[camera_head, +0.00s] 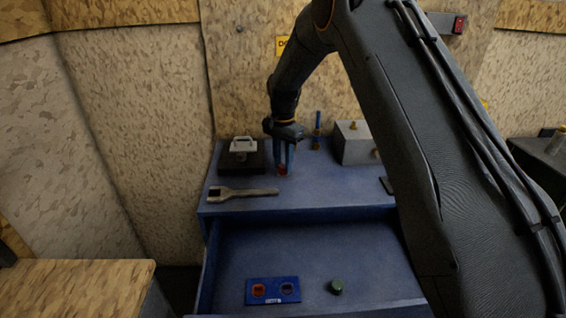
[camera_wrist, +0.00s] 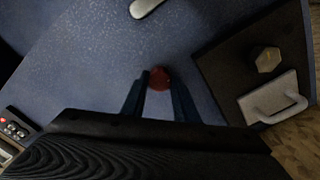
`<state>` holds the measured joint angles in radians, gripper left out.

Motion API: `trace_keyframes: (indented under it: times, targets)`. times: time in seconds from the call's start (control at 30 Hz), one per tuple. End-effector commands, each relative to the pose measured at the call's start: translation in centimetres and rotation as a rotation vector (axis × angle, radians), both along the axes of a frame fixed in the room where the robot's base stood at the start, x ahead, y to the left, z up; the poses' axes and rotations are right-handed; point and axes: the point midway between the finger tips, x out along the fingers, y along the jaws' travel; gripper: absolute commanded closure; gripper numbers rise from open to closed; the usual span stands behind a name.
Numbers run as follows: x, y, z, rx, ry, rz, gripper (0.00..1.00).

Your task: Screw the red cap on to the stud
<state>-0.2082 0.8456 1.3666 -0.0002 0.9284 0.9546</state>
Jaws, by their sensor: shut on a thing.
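The red cap (camera_head: 283,170) is low over the blue bench top, between the fingertips of my gripper (camera_head: 284,158), which points down. In the wrist view the cap (camera_wrist: 159,78) sits at the ends of the two blue fingers, and my gripper (camera_wrist: 160,84) is shut on it. I cannot tell whether the cap touches the bench or anything under it. A thin blue upright post (camera_head: 318,124) with brass fittings stands behind and right of my gripper. I cannot tell whether this post is the stud.
A dark block (camera_head: 256,163) with a pale handle is left of my gripper. A wrench (camera_head: 240,193) lies in front. A grey block (camera_head: 352,142) with brass fittings stands right. The open drawer below holds a blue plate (camera_head: 273,290) and a green cap (camera_head: 335,286).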

Motion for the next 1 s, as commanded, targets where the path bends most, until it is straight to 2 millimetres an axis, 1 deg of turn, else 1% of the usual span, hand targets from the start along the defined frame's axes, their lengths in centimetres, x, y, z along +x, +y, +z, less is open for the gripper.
trace_keyframes:
  times: [0.1, 1.0]
  targets:
    - [-0.06, -0.01, 0.02, 0.000, 0.001, -0.149, 1.00]
    - [-0.05, 0.01, 0.01, 0.001, 0.000, -1.308, 1.00]
